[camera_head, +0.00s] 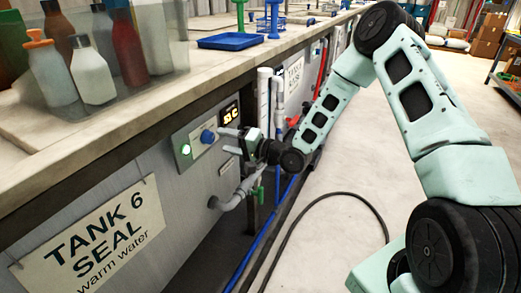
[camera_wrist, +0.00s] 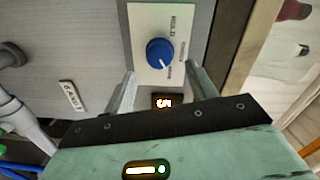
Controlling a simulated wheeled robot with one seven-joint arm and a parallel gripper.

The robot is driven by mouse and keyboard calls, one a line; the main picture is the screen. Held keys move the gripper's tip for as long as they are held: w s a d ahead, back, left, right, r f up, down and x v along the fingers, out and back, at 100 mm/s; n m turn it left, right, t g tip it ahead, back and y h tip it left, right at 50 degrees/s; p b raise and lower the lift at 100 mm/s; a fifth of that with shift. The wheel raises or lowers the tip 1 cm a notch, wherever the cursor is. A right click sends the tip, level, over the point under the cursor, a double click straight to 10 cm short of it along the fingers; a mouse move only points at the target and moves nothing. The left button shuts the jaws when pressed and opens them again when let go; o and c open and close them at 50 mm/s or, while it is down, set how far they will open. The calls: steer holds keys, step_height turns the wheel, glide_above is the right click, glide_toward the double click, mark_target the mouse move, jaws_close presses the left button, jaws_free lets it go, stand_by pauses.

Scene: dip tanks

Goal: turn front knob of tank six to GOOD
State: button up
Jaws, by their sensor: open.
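The blue front knob (camera_head: 207,136) sits on a pale plate on the grey panel of tank six (camera_head: 170,175). In the wrist view the knob (camera_wrist: 159,53) is round and unobstructed, with small lettering around it that is too small to read surely. My gripper (camera_head: 222,141) is open in front of the panel, its fingers pointing at the knob. In the wrist view my gripper (camera_wrist: 161,82) has one finger on each side below the knob, apart from it and empty. The tank sign (camera_head: 88,235) reads "TANK 6 SEAL warm water".
A lit display (camera_head: 230,113) and a green lamp (camera_head: 185,149) flank the knob. A grey pipe (camera_head: 235,197) with a green handle juts out below. Bottles in a clear bin (camera_head: 150,85) and a blue tray (camera_head: 230,42) stand on the counter. A black hose (camera_head: 335,195) crosses the floor.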

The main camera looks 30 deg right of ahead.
steer(key=b+v, duration=0.1)
steer(key=v, duration=1.2)
steer(key=shift+s, duration=0.15)
steer(key=shift+d, duration=0.1)
steer(key=s+a+r+n+g+h+p, duration=0.1)
steer(key=s+a+n+g+h, duration=0.1)
steer(key=a+n+g+h, duration=0.25)
steer(key=s+a+r+n+g+h+p, duration=0.1)
steer(key=s+a+n+g+p, duration=0.15)
steer(key=a+n+g, duration=0.35)
steer(key=s+a+r+n+g+h, duration=0.2)
steer(key=s+r, duration=0.3)
steer(key=s, duration=0.6)
steer(key=s+a+r+n+g+h+p, duration=0.1)
steer(key=s+a+r+n+h, duration=0.1)
steer(key=s, duration=1)
step_height(320, 180, up, 3)
steer(key=a+n, duration=0.1)
steer(key=a, duration=0.2)
steer(key=shift+s+g, duration=0.2)
steer(key=shift+g, duration=0.15)
